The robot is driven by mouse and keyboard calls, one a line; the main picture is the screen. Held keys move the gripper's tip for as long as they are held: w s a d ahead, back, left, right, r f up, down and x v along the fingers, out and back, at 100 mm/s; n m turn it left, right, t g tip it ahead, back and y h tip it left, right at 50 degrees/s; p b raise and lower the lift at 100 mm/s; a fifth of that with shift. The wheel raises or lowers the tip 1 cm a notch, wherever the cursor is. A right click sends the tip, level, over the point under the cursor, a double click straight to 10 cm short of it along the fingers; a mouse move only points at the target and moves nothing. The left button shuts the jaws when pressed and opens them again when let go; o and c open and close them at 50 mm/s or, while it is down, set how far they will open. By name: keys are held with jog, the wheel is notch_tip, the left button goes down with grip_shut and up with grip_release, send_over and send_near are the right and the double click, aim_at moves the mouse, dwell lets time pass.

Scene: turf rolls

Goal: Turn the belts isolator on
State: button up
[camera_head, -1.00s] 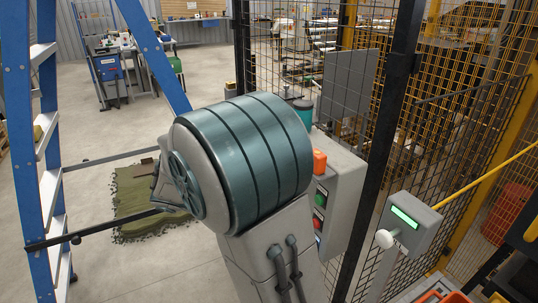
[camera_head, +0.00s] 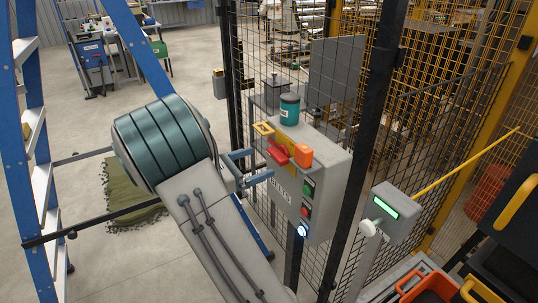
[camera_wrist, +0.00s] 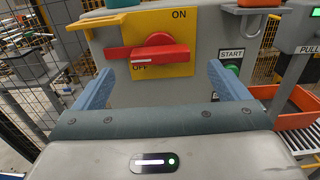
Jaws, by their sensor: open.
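The isolator is a red handle (camera_wrist: 160,54) on a yellow plate (camera_wrist: 180,22) marked ON at the top and OFF at the lower left. The handle lies roughly level, its white-marked end to the left by OFF. In the head view the red handle (camera_head: 278,153) shows on the left part of a grey control box (camera_head: 325,172) with lettering below it. My gripper (camera_head: 263,163) is open and empty, its blue fingers pointing at the handle. In the wrist view my gripper (camera_wrist: 160,68) has one finger either side of the handle, with visible gaps; I cannot tell the depth.
Beside the isolator are a green START button (camera_wrist: 233,69), an orange block (camera_head: 303,155) and lower buttons (camera_head: 304,212). A teal canister (camera_head: 290,109) stands on the box. Mesh fencing is behind, a blue ladder (camera_head: 30,120) at left, and a grey display unit (camera_head: 397,212) at right.

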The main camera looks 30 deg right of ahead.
aim_at(273, 157)
jog(key=d, duration=0.5)
jog(key=shift+s+p, duration=0.15)
jog(key=shift+p, duration=0.25)
jog(key=c, duration=1)
